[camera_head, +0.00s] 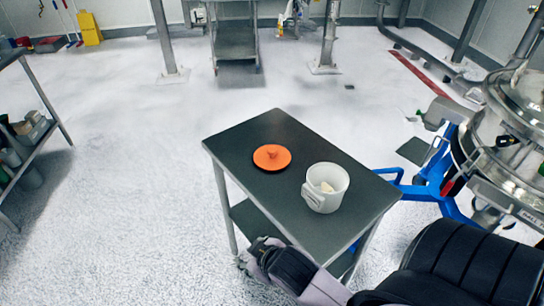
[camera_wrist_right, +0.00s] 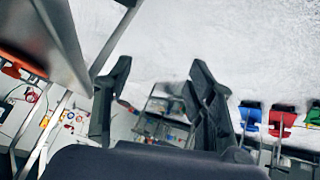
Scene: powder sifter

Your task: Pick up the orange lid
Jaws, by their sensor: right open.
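The orange lid (camera_head: 272,157) is a flat round disc with a small knob. It lies on the dark top of a small metal table (camera_head: 240,135), left of the white container. The white container (camera_head: 325,187) stands upright and open, with something pale inside. My right gripper (camera_head: 258,254) is low at the near side of the table, below the tabletop level and apart from the lid. In the right wrist view its two fingers (camera_wrist_right: 160,70) are spread with nothing between them. My left gripper is not in view.
A steel vessel on a blue frame (camera_head: 432,180) stands right of the table. The table has a lower shelf (camera_head: 250,215). A metal shelf unit (camera_head: 35,150) stands at the far left.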

